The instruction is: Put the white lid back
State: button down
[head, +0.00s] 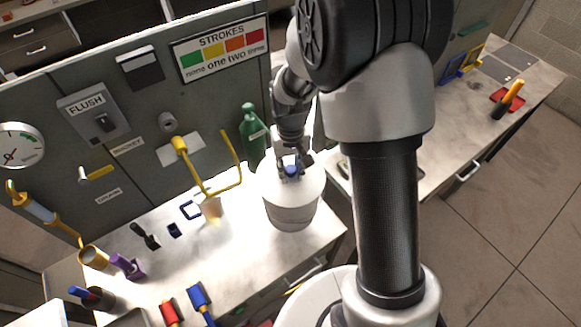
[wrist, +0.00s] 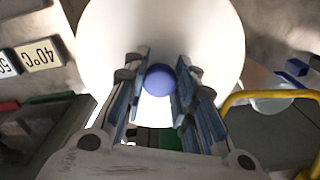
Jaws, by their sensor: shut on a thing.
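In the wrist view the knob (wrist: 160,80) sits between my two fingers, and the lid (wrist: 190,28) fills the top middle as a pale disc.
A green bottle (head: 252,135) stands just behind and left of the bucket. A yellow bent pipe (head: 207,180) and a beige cup (head: 211,207) are to its left. Red (head: 170,312) and blue (head: 198,298) handled tools lie at the front. A grey panel (head: 130,110) rises behind.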

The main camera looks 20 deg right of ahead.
aim_at(290, 168)
jog(key=shift+f+b, duration=0.45)
jog(key=shift+f, duration=0.2)
jog(key=c, duration=1.2)
grip_release()
jog(key=shift+r, duration=0.1)
notch_tip(290, 168, up, 11)
jog(key=shift+f, duration=0.1)
jog(key=s+r+t, duration=0.2)
jog(key=s+r, duration=0.7)
jog(key=r, duration=0.1)
jog(key=s+t, duration=0.1)
jog(key=s, duration=0.3)
jog(key=s+r, duration=0.1)
jog(key=s, duration=0.3)
jog(key=s+r+n+t, duration=0.1)
jog(key=s, duration=0.3)
jog(key=shift+s+r+t, duration=0.25)
jog(key=shift+t, duration=0.05)
